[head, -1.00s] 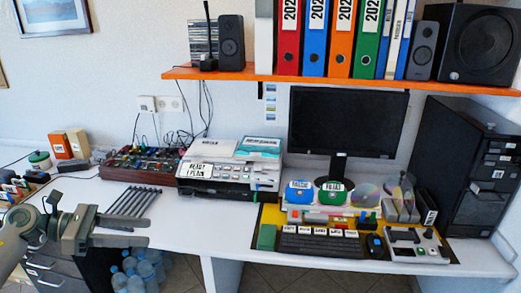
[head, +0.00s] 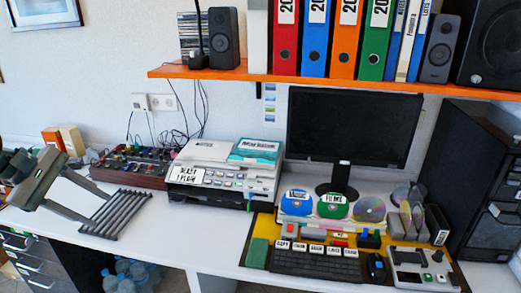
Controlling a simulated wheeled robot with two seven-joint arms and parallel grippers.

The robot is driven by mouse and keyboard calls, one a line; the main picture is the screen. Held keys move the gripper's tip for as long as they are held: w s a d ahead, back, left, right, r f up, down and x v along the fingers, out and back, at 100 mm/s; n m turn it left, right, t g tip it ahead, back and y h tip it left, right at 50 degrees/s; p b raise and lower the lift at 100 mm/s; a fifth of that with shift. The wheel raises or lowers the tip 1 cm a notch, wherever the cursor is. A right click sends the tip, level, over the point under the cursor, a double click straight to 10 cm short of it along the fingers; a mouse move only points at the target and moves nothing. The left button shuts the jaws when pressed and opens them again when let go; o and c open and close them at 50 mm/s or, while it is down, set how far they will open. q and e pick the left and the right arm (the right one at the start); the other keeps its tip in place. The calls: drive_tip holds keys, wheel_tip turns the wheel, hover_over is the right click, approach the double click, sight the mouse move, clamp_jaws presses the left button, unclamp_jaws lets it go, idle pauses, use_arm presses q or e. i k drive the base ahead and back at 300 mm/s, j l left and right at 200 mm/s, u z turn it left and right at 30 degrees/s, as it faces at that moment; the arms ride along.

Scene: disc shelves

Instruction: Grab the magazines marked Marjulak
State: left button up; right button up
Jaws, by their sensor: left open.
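On top of the white printer (head: 222,190) lie two flat magazine-like items. One is pale with a small dark-lettered label (head: 208,150), and the one to its right is teal with a white label (head: 258,149). Their lettering is too small to read surely, so I cannot tell which is marked Marjulak. My left gripper (head: 101,215) is open and empty at the left. Its fingers point right and show in front of a dark slatted rack (head: 124,208) on the desk, left of the printer. My right gripper is out of view.
A mixer with knobs (head: 130,167) stands behind the rack. Right of the printer are a monitor (head: 345,125), colored discs (head: 333,206), a keyboard (head: 305,262) and a black tower (head: 470,170). An orange shelf (head: 220,73) with binders hangs above. White desk is bare before the printer.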

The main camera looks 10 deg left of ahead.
sight(260, 154)
drive_tip(key=i+l, duration=0.55)
drive_tip(key=i, duration=0.15)
drive_tip(key=i+l, duration=0.5)
drive_tip(key=i, duration=0.2)
